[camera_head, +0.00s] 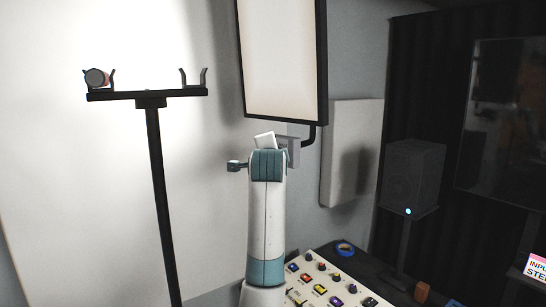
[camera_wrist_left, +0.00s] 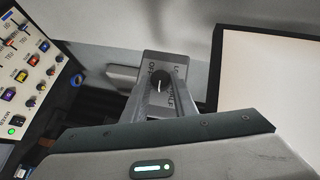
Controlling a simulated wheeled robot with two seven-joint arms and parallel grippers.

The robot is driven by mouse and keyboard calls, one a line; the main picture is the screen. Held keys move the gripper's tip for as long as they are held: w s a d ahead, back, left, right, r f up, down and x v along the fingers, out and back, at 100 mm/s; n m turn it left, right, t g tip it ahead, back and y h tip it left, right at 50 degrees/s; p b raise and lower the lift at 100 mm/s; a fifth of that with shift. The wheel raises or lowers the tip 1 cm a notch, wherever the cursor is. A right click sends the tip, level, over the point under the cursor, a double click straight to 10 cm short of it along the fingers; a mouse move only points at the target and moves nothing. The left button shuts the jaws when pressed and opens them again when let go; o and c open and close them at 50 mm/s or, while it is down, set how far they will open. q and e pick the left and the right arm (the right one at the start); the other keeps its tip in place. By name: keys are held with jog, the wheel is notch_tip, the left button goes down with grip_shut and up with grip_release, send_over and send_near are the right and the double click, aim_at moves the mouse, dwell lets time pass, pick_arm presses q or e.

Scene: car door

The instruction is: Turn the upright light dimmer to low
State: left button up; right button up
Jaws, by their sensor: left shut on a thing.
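The light panel (camera_head: 283,60) is a tall, lit, pale rectangle in a dark frame, and its edge also fills the right of the left wrist view (camera_wrist_left: 268,85). Its dimmer is a round black knob (camera_wrist_left: 159,81) on a grey plate (camera_wrist_left: 170,58) with partly legible markings around it. The fingers of my left gripper (camera_wrist_left: 160,90) reach up to the plate and are shut on the knob, one on each side. The knob's exact setting is hard to read. In the head view my left arm hides the knob and the fingertips. My right gripper is not in view.
A black stand (camera_head: 155,180) with hooks holding a cylinder (camera_head: 96,77) is at left. A speaker (camera_head: 412,178) stands at right. A white wall panel (camera_head: 352,150) is behind.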

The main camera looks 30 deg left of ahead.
pick_arm(q)
jog(key=a+n+g+h+b, duration=0.1)
jog(key=n+h, duration=0.3)
jog(key=h, duration=0.2)
jog(key=a+n+g+h+b, duration=0.1)
jog(key=n+h, duration=0.4)
jog(key=a+n+g+h+b, duration=0.1)
jog(key=n+g+h+b, duration=0.1)
jog(key=n+h, duration=0.2)
jog(key=shift+w+r+n+h, duration=0.1)
jog(key=shift+n+h, duration=0.1)
jog(key=shift+h, duration=0.45)
jog(key=shift+w+r+n+h, duration=0.1)
jog(key=shift+n+h, duration=0.1)
jog(key=shift+h, duration=0.45)
jog(key=o, duration=1)
jog(key=shift+o, duration=0.2)
jog(key=shift+r, duration=0.2)
